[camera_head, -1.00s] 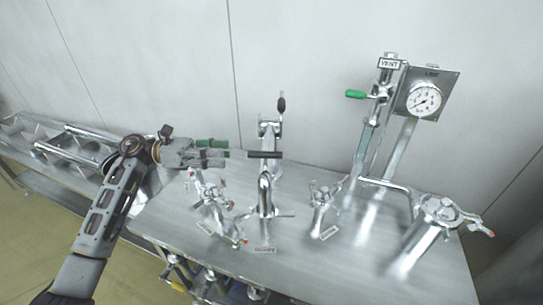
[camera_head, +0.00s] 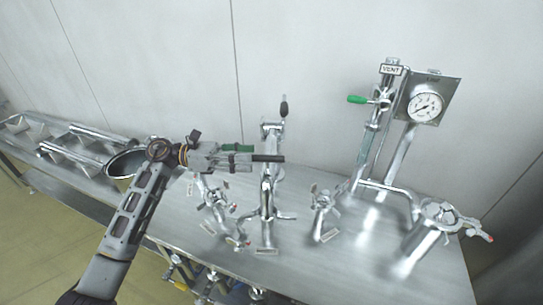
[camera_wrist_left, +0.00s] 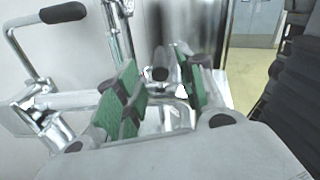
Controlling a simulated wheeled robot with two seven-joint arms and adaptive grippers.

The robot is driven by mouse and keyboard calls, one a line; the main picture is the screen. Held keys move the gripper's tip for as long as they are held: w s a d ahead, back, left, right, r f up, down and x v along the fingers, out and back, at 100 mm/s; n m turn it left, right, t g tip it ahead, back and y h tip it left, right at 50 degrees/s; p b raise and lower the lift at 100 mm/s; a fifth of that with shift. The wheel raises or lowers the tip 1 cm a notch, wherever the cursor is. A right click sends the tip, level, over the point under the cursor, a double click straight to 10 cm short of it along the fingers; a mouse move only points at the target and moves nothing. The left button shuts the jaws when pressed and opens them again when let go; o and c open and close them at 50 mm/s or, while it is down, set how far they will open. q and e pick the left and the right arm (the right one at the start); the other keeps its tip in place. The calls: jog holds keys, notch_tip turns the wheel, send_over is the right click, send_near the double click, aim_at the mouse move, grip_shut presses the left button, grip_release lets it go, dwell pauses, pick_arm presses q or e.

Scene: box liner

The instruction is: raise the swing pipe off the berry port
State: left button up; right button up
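The metal swing pipe (camera_head: 267,186) stands upright in the middle of the bench in the head view, its lower end at the middle port (camera_head: 266,236). I cannot read that port's label. A black handle (camera_head: 270,158) sticks out sideways near the pipe's top. My left gripper (camera_head: 243,154) points right at this handle, with its green-padded fingers at or just short of its near end. In the left wrist view the pads (camera_wrist_left: 160,98) are apart, and a black round end (camera_wrist_left: 160,73) shows between them, apparently not gripped. My right gripper is out of view.
Clamped ports stand left (camera_head: 215,200) and right (camera_head: 322,208) of the pipe. A black-tipped lever (camera_head: 284,105) rises behind it. A gauge (camera_head: 426,107), a green-handled vent valve (camera_head: 358,99) and a metal cylinder (camera_head: 420,247) stand to the right. The wall is close behind.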

aim_at(267, 159)
pick_arm(q)
jog(key=d, duration=0.2)
jog(key=d+p, duration=0.1)
jog(key=d, duration=0.3)
jog(key=shift+s+d+p, duration=0.15)
jog(key=shift+s+p, duration=0.1)
jog(key=shift+p, duration=0.05)
jog(key=shift+d, duration=0.6)
jog(key=shift+c, duration=0.5)
jog(key=c, duration=0.7)
grip_shut()
